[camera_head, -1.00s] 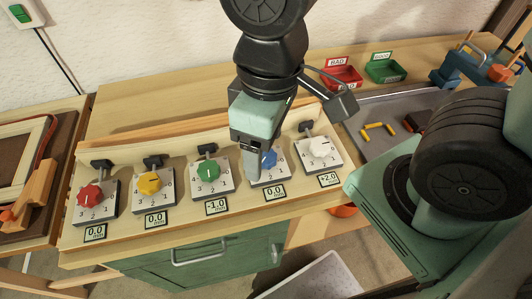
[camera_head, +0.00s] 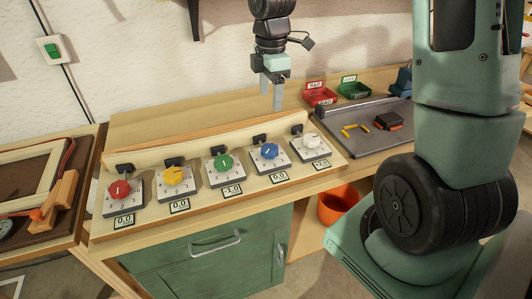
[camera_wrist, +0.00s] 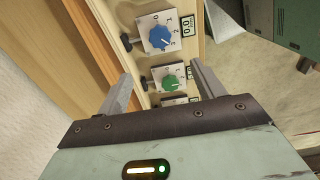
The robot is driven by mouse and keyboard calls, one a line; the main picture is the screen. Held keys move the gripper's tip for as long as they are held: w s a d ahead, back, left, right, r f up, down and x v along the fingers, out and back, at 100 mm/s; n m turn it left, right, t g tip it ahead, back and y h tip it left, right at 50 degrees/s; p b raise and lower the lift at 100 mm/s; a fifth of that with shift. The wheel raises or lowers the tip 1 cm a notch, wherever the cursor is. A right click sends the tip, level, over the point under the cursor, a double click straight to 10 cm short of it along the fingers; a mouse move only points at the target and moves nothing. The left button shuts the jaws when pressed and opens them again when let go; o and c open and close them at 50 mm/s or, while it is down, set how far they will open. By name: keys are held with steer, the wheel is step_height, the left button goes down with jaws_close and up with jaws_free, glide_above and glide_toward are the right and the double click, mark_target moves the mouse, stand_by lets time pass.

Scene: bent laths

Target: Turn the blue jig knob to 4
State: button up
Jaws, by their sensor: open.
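The blue knob (camera_head: 269,151) sits on its white dial plate on the sloped wooden jig, second from the right. It also shows at the top of the wrist view (camera_wrist: 160,37), where a short white mark points toward the lower right. I cannot surely read which number it points at. The card in front of it reads 0.0. My gripper (camera_head: 273,102) is open and empty, raised above and behind the row of knobs, touching none. In the wrist view its fingers (camera_wrist: 165,88) stand apart, with the green knob (camera_wrist: 170,82) seen between them.
Red (camera_head: 120,189), yellow (camera_head: 175,176) and white (camera_head: 311,140) knobs share the row with the green and blue ones. Red (camera_head: 321,97) and green (camera_head: 354,91) bins and a grey tray (camera_head: 350,150) lie to the right. The air above the jig is clear.

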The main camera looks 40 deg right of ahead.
mark_target(270, 148)
step_height(270, 148, down, 17)
steer(key=shift+r+p, duration=0.1)
steer(key=shift+p, duration=0.3)
steer(key=c, duration=1)
